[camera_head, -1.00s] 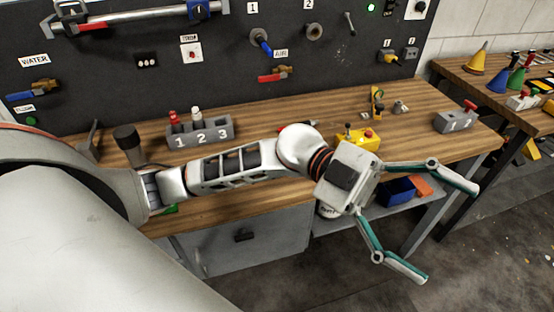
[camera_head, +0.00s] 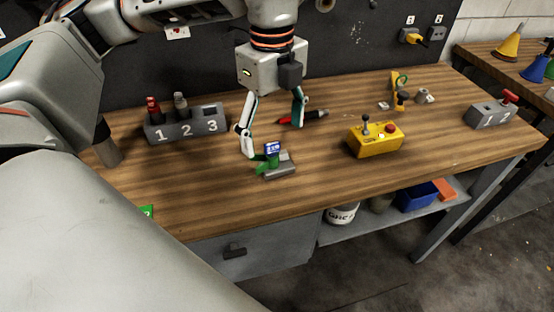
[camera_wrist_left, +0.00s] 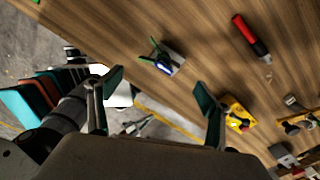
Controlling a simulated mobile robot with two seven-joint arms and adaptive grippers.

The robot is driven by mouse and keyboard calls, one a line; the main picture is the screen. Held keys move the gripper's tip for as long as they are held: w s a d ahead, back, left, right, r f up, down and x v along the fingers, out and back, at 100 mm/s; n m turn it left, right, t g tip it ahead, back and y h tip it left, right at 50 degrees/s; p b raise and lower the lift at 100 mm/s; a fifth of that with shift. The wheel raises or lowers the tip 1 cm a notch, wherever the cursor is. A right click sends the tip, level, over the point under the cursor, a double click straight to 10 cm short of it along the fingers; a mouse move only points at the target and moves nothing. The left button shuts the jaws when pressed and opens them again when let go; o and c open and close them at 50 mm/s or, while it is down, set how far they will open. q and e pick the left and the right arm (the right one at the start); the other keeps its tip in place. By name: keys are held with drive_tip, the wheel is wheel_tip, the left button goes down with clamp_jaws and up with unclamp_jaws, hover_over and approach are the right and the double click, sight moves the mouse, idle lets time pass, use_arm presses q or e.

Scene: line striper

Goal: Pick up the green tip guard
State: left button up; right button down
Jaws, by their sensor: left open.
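A small green piece (camera_head: 262,167), which looks like the green tip guard, sits at a small grey block with a blue-and-white display on the bench. In the left wrist view the green piece (camera_wrist_left: 153,44) shows beyond the fingertips. My left gripper (camera_head: 273,138) points down with its fingers spread, empty. In the head view its left fingertip appears close to the green piece; I cannot tell whether they touch. In the left wrist view the gripper (camera_wrist_left: 158,82) is open. My right gripper is not in view.
A red-and-black tool (camera_head: 302,117) lies just behind the gripper. A yellow control box (camera_head: 375,140) stands to the right, and a grey numbered holder (camera_head: 187,127) to the left. Another green item (camera_head: 147,211) lies at the front left edge. Bare wood surrounds the grey block.

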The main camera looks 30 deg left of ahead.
sight(271, 154)
use_arm(q)
drive_tip(key=shift+a+f, duration=0.4)
drive_tip(key=shift+f, duration=3.4)
drive_tip(key=c, duration=1.5)
